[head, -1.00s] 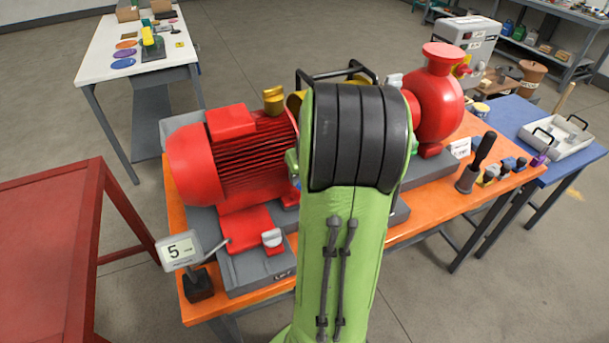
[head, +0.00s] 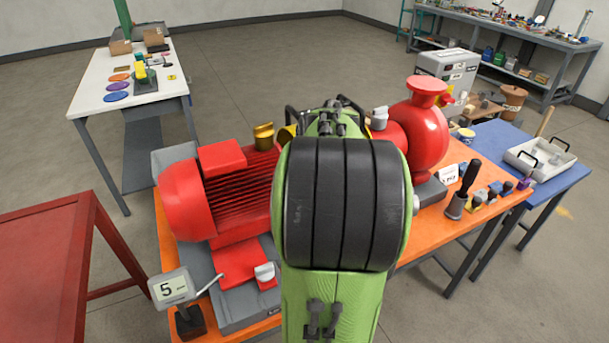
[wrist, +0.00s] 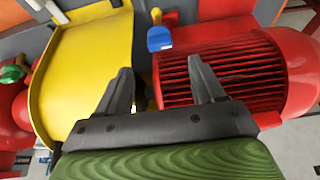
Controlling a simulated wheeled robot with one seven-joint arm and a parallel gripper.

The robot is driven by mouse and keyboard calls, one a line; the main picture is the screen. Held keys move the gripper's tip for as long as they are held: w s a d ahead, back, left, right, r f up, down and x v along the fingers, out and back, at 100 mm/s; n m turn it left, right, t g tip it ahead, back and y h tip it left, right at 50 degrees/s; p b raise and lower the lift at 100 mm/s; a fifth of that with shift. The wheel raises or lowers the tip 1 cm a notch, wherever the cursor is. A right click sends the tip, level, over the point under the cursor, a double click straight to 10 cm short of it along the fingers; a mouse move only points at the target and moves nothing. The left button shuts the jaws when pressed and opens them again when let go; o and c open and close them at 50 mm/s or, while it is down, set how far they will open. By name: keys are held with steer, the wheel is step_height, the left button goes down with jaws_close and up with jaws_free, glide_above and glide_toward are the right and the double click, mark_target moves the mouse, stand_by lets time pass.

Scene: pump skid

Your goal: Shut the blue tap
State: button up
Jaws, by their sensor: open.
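In the wrist view a blue tap handle (wrist: 159,39) with a small brass-coloured part above it shows beyond the fingertips, between the yellow guard (wrist: 85,65) and the finned red motor (wrist: 222,75). My gripper (wrist: 160,72) is open and empty, its two fingers pointing toward the handle and apart from it. In the head view my green arm hides the gripper and the blue tap. The red motor (head: 215,190) and red pump (head: 423,130) sit on the orange bench on either side of my arm.
A green tap (wrist: 13,73) shows at the wrist view's left. In the head view a 5 display (head: 172,287) stands at the bench's front left, and a dark lever (head: 468,180) at the right. A red table (head: 45,260) stands left, a blue table (head: 560,180) right.

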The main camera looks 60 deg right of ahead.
steer(key=p+v, duration=0.1)
steer(key=v, duration=0.7)
steer(key=shift+w, duration=0.1)
